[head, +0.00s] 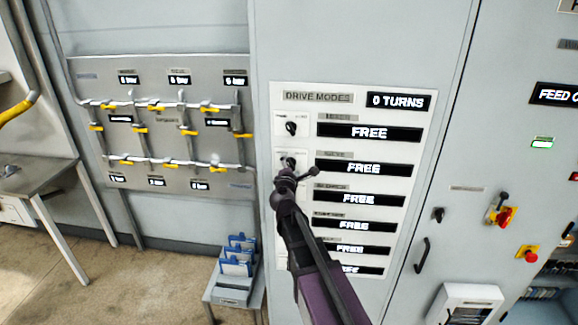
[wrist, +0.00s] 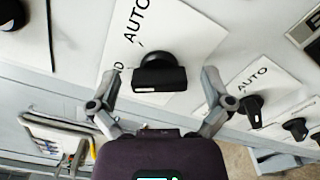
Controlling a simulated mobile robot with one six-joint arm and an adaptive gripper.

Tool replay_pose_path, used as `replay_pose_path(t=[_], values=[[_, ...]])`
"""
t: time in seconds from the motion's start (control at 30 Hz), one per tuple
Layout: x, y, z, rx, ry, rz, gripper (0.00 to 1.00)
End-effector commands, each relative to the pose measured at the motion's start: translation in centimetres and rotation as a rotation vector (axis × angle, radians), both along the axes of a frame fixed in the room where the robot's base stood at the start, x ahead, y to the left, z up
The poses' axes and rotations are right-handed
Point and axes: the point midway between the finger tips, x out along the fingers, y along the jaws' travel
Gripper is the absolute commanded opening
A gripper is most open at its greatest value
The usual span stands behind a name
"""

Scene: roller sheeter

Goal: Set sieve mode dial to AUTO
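The DRIVE MODES panel (head: 352,97) carries a column of black dials on white plates, each beside a display; the displays that I can read show FREE. The row names are too small to read, so I cannot tell which is the sieve dial. The top dial (head: 291,128) is uncovered. My gripper (head: 290,172) is at the second dial (head: 287,161) and hides part of it. In the wrist view my gripper (wrist: 160,78) is open, with a finger on each side of a black dial (wrist: 158,75), apart from it. AUTO shows on that dial's plate (wrist: 190,40).
My arm covers the lower dials in the head view. More dials (wrist: 252,110) line up at the right in the wrist view. A pipe panel with yellow handles (head: 160,130) is at left. A small table with blue holders (head: 237,262) stands below. A red switch (head: 502,215) is at right.

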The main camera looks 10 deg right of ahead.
Motion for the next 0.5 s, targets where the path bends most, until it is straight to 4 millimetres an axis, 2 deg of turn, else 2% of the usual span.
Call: replay_pose_path(t=[0.03,0.2,0.27,0.5], values=[[0.00,0.10,0.00,0.000,0.000,0.001,0.85],[0.00,0.23,0.00,0.000,0.000,0.002,0.35],[0.00,0.25,0.00,0.000,0.000,0.002,0.18],[0.00,0.61,0.00,0.005,-0.002,0.007,0.18]])
